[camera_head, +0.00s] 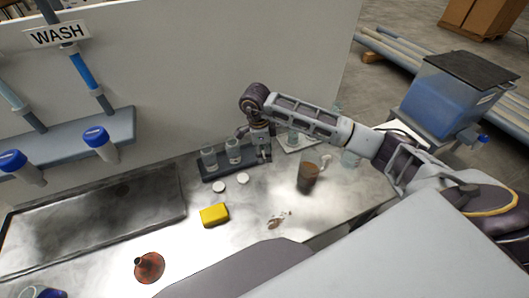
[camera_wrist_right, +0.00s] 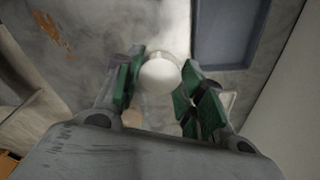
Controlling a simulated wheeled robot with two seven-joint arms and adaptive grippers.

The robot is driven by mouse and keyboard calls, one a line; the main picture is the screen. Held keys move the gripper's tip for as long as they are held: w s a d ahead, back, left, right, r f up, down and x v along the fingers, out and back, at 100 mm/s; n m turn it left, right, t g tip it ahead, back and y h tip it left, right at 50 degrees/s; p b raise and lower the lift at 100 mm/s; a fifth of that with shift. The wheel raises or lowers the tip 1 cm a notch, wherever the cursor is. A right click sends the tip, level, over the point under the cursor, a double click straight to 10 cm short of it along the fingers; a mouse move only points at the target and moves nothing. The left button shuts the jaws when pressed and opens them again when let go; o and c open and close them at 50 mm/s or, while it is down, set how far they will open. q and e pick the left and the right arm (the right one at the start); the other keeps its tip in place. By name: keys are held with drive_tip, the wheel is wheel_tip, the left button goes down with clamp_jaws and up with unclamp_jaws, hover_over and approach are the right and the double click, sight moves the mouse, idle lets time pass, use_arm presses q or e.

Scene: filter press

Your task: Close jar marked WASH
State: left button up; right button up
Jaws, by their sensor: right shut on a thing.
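Two clear glass jars (camera_head: 208,157) (camera_head: 233,150) stand upright in a dark rack at the back of the counter. I cannot read a WASH mark on either one. Two white lids (camera_head: 219,188) (camera_head: 242,178) lie flat in front of the rack. My right gripper (camera_head: 259,150) points down at the rack's right end. In the wrist view, my right gripper (camera_wrist_right: 158,85) is shut on a round white lid (camera_wrist_right: 159,75). Whether a jar is under that lid is hidden. My left gripper is not in view.
A WASH sign (camera_head: 58,33) hangs on a blue pipe by the wall. A brown mug (camera_head: 312,172), a yellow sponge (camera_head: 214,215) and a reddish funnel-like thing (camera_head: 149,267) stand on the counter. A wide dark tray (camera_head: 95,232) fills the left. The counter's front middle is mostly free.

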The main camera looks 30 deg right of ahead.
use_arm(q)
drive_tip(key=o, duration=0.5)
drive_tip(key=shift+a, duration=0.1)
